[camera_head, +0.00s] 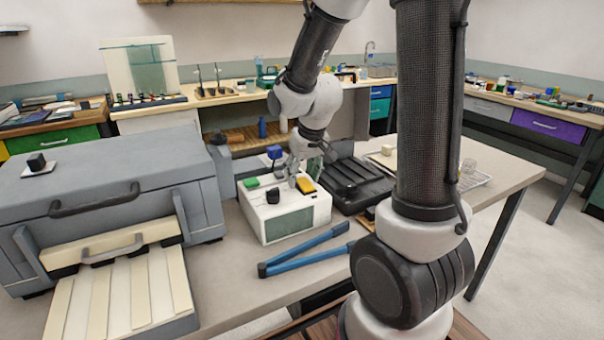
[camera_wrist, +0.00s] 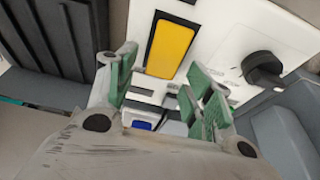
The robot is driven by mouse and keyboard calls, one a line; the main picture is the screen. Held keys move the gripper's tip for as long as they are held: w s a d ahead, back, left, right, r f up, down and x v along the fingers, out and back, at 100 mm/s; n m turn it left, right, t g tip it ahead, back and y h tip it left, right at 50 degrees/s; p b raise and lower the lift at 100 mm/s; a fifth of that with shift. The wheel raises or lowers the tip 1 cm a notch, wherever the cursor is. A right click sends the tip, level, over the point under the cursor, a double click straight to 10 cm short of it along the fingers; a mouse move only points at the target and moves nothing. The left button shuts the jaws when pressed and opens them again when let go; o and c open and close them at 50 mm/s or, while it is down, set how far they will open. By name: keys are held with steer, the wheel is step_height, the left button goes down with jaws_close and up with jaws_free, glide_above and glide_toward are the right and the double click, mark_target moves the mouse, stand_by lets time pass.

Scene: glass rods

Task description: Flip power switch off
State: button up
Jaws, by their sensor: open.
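A white box-shaped device (camera_head: 258,217) with a greenish front panel stands on the grey table. Its top carries a yellow rocker-like switch (camera_head: 306,184), a black knob (camera_head: 272,196) and a green button (camera_head: 251,183). I cannot tell which is the power switch or its state. My gripper (camera_head: 296,178) is low over the device's top, beside the yellow switch. In the wrist view the yellow switch (camera_wrist: 170,48) lies just beyond my open, green-padded fingers (camera_wrist: 162,82), with the black knob (camera_wrist: 262,68) to the right. Contact with the device is not clear.
A large grey machine (camera_head: 110,170) with a handle and extended tray stands left. A blue-handled tool (camera_head: 305,250) lies in front of the device. A black ribbed case (camera_head: 350,184) is close on the right. A blue-topped item (camera_head: 274,152) stands behind.

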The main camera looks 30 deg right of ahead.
mark_target(309, 189)
steer(key=v, duration=1.2)
steer(key=shift+s, duration=0.1)
